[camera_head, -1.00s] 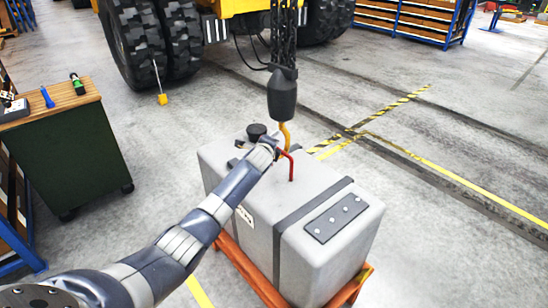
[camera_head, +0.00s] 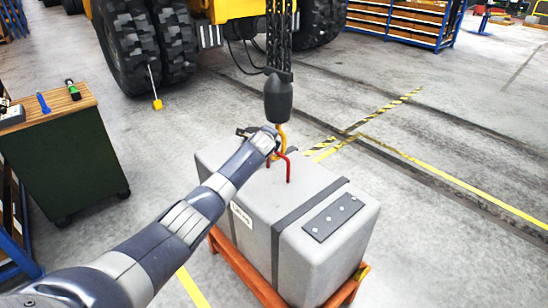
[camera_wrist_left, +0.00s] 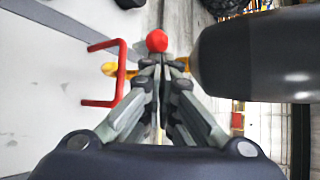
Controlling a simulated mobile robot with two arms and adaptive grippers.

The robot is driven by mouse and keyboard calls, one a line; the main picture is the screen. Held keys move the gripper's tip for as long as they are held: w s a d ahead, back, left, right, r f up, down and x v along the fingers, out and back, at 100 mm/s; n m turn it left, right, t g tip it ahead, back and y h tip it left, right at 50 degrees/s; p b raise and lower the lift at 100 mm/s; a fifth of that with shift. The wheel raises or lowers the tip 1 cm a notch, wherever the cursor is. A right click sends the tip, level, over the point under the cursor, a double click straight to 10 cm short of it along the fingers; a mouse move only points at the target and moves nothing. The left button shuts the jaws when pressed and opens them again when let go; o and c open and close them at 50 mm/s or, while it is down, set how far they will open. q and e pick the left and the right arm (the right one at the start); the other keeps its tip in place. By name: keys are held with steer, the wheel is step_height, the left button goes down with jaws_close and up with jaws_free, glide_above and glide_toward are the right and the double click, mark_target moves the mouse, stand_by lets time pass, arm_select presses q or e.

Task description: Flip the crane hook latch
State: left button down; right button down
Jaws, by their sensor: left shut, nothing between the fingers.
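The yellow crane hook (camera_head: 282,134) hangs below a dark hook block (camera_head: 279,98) on chains. Just under it is the red lifting bail (camera_head: 288,169) on the grey counterweight casting (camera_head: 320,215). My left gripper (camera_wrist_left: 160,66) is shut and empty beside the hook; the wrist hides its fingers in the head view. In the left wrist view a red round knob (camera_wrist_left: 157,41), possibly the latch end, is just beyond the fingertips; I cannot tell if they touch. Parts of the yellow hook (camera_wrist_left: 109,69) show behind. My right gripper is not in view.
In the left wrist view the hook block (camera_wrist_left: 262,58) is close on the right. The casting rests on an orange stand (camera_head: 235,272). A green cabinet (camera_head: 70,160) with tools stands left. A large-wheeled yellow vehicle is behind; floor at right is clear.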

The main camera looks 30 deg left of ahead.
arm_select(q)
steer(key=shift+r, duration=0.15)
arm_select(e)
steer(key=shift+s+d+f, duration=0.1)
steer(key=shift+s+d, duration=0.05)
arm_select(q)
steer(key=shift+r, duration=0.1)
steer(key=shift+w+r+p, duration=0.2)
steer(key=shift+r+p, duration=0.45)
steer(key=shift+p, duration=0.15)
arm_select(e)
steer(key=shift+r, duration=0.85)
